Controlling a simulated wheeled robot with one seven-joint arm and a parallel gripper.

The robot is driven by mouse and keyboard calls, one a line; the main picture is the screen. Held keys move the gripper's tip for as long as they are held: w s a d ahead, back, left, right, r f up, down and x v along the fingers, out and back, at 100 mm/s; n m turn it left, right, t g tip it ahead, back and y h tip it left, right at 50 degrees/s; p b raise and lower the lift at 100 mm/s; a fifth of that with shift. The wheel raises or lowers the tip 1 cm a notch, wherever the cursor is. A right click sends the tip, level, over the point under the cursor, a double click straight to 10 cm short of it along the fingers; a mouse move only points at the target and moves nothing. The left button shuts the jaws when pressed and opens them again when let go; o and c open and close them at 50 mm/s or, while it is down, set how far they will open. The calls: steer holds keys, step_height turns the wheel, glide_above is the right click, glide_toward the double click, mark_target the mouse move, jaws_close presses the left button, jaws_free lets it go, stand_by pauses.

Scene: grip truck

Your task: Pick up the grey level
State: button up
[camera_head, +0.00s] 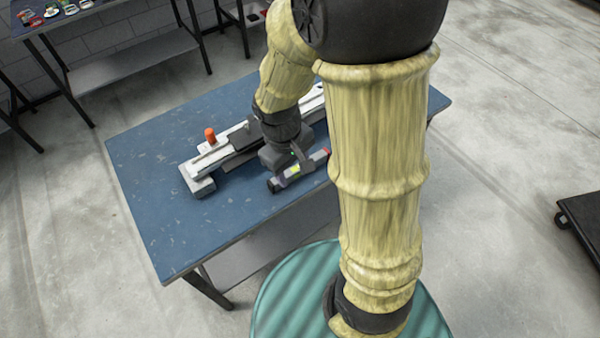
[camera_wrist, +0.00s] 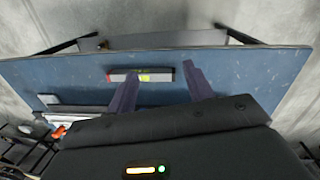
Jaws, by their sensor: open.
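The grey level (camera_head: 311,163) lies flat on the blue table, near its front edge, in the head view. It is a short bar with a yellow-green vial and a red end. My gripper (camera_head: 281,160) is just behind it, pointing down, and its fingertips are hard to make out there. In the wrist view the level (camera_wrist: 156,76) lies crosswise ahead of my open gripper (camera_wrist: 161,69). The left finger's tip overlaps the level near its middle; the right finger's tip is past its right end. Nothing is held, and contact cannot be told.
On the blue table (camera_head: 160,190), a long rail device (camera_head: 205,172) with an orange knob (camera_head: 210,135) lies behind the level, partly hidden by my arm. The table's left part is clear. Another table (camera_head: 130,65) with small items stands at the far left.

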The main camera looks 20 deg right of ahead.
steer(key=w+a+f+n+h+b, duration=0.45)
steer(key=a+f+n+h, duration=0.3)
steer(key=f+n, duration=0.3)
steer(key=n+t+h+b, duration=0.2)
steer(key=n+t+h, duration=0.2)
steer(key=n, duration=0.2)
glide_toward(270, 183)
steer(key=shift+s+a+r, duration=0.2)
steer(key=shift+a+r, duration=0.2)
steer(key=shift+a, duration=0.1)
steer(key=shift+s+a+r, duration=0.2)
steer(key=shift+a+r, duration=0.2)
steer(key=shift+a, duration=0.1)
steer(key=shift+d, duration=0.1)
steer(key=x, duration=1.1)
steer(key=shift+w+d+f+p, duration=0.1)
steer(key=shift+w+d+p, duration=0.05)
steer(key=shift+d+p, duration=0.15)
steer(key=shift+w+d+f, duration=0.1)
steer(key=shift+d, duration=0.1)
steer(key=x, duration=0.5)
steer(key=shift+w+f+p, duration=0.1)
steer(key=shift+f+p, duration=0.05)
steer(key=shift+p, duration=0.2)
